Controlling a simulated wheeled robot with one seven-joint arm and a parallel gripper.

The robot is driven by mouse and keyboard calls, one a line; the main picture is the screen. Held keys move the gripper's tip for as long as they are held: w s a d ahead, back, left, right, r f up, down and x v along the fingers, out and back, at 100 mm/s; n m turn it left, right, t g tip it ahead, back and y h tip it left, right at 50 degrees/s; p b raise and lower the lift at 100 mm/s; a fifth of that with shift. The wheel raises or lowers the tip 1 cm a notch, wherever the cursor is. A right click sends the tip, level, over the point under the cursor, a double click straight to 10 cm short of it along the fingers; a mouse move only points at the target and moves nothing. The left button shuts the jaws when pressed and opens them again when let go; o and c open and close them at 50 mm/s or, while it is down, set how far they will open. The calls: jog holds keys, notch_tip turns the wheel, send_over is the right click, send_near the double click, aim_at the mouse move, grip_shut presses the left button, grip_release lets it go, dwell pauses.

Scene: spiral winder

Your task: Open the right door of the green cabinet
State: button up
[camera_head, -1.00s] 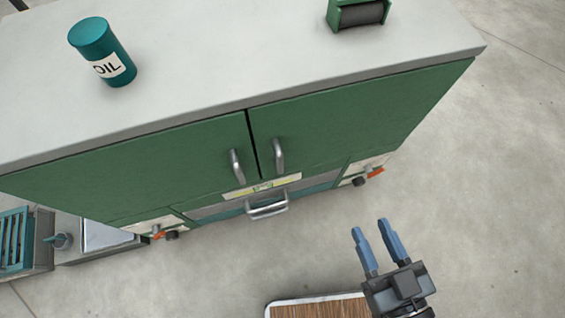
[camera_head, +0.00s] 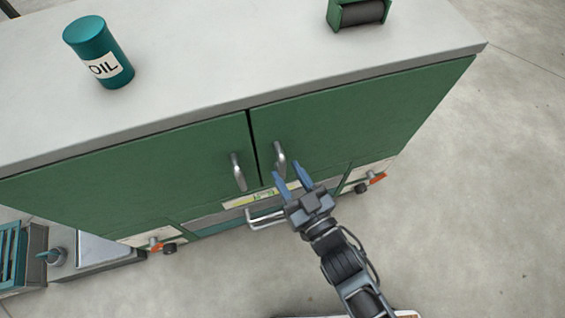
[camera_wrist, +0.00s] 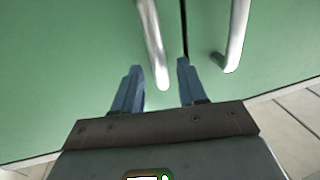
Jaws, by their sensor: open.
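The green cabinet has a right door (camera_head: 350,115) and a left door (camera_head: 130,165), both closed with a narrow seam between them. The right door's silver handle (camera_head: 279,158) stands just right of the seam. My gripper (camera_head: 289,170) is open, with its blue fingertips close to the lower end of that handle. In the wrist view, a silver handle (camera_wrist: 152,45) reaches down into the gap between my open fingers (camera_wrist: 158,70). The other handle (camera_wrist: 237,38) is across the seam, outside the fingers. Contact with the handle cannot be told.
The left door's handle (camera_head: 238,172) is close by on the left. A drawer with a wire handle (camera_head: 262,219) sits below the doors. An oil can (camera_head: 100,52) and a green roller device (camera_head: 358,12) stand on top. The floor to the right is clear.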

aim_at(284, 169)
jog(key=shift+x, duration=1.65)
grip_shut()
